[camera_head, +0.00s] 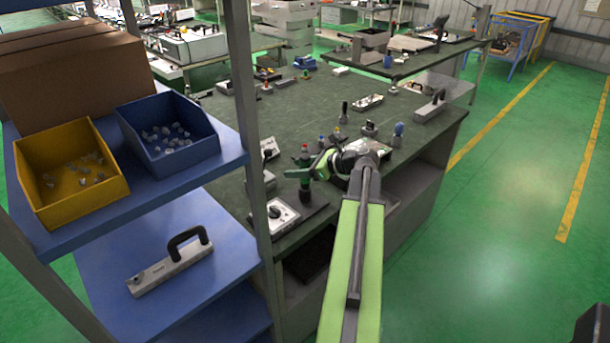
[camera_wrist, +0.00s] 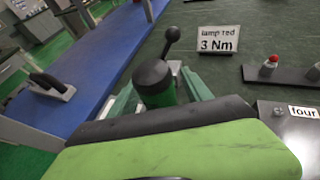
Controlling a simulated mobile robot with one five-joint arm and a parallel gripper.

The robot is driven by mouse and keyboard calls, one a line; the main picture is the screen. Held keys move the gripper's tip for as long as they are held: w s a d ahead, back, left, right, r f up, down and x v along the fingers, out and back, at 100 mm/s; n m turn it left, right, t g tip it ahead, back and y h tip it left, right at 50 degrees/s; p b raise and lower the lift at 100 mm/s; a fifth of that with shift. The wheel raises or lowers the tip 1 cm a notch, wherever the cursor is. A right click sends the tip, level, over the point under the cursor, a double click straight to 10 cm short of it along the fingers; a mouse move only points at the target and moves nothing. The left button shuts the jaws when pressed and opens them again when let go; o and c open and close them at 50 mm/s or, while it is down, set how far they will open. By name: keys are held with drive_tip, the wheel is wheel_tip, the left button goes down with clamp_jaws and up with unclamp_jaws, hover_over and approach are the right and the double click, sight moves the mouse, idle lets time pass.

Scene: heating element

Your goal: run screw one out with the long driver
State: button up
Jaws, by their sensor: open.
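My gripper (camera_head: 308,172) is open at the near left part of the dark green workbench. In the wrist view its two green fingers (camera_wrist: 160,92) stand on either side of an upright green thing with a black round cap (camera_wrist: 152,76). A black ball-ended lever (camera_wrist: 172,36) shows just beyond the cap. Whether the green thing is the long driver, and whether the fingers touch it, I cannot tell. A small plate marked "four" (camera_wrist: 303,112) is at the right, with a dark round head beside it. Screw one cannot be picked out in either view.
A card reading "lamp red 3 Nm" (camera_wrist: 218,40) and a red lamp (camera_wrist: 268,66) on a strip lie beyond the gripper. A blue shelf (camera_head: 170,262) with a yellow bin (camera_head: 62,205) and a blue bin (camera_head: 188,158) stands left.

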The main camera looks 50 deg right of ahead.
clamp_jaws()
idle(0.5)
drive_tip(key=s+d+r+p, duration=0.4)
drive_tip(key=d+r+p, duration=0.7)
